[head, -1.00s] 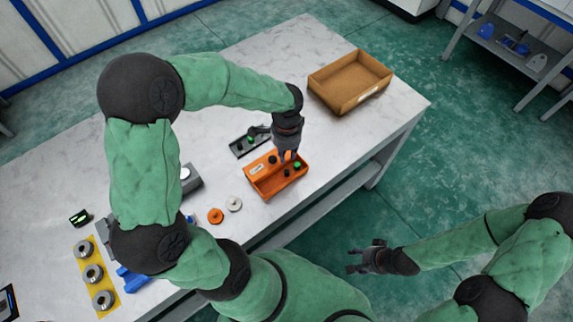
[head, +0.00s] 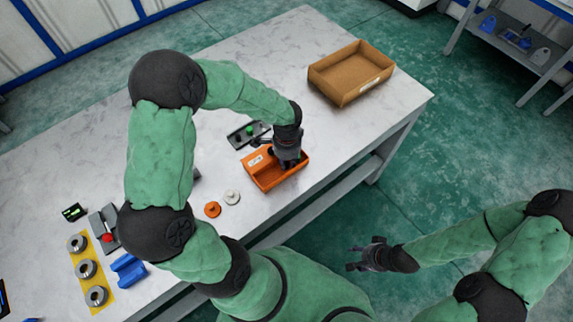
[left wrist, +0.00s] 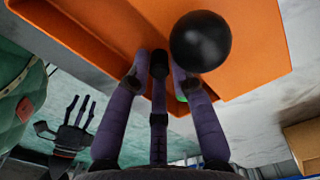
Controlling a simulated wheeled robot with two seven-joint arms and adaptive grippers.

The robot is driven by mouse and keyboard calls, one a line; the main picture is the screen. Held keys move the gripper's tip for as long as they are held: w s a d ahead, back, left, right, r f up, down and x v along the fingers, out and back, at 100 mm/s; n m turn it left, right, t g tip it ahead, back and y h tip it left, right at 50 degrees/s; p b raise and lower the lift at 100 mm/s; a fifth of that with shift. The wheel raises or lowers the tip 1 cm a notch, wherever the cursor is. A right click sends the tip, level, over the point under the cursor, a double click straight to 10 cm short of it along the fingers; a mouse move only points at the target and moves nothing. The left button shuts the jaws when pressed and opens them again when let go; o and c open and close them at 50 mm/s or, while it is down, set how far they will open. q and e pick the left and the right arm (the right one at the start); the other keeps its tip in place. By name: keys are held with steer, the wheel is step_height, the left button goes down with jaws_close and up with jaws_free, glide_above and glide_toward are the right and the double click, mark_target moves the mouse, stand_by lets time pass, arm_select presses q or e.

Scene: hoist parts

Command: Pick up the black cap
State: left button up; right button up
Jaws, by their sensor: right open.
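The black cap (left wrist: 200,41) shows as a round, glossy black shape in the left wrist view, over the orange bin (left wrist: 110,28). My left gripper (left wrist: 160,72) has its fingers spread with gaps between them, and the cap is at its right finger's tip. I cannot tell whether they touch. A sliver of green shows behind that finger. In the head view my left gripper (head: 288,164) points down into the orange bin (head: 268,184) and hides much of its inside. My right gripper (head: 362,257) is open and empty, off the table's front edge.
A dark tray (head: 243,134) with a green part lies behind the bin. An open cardboard box (head: 345,92) stands at the back right. An orange disc (head: 212,209) and a white disc (head: 232,197) lie left of the bin. The table's back is clear.

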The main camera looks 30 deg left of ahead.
arm_select(q)
steer(key=c, duration=0.3)
steer(key=shift+r, duration=0.15)
steer(key=shift+c, duration=0.3)
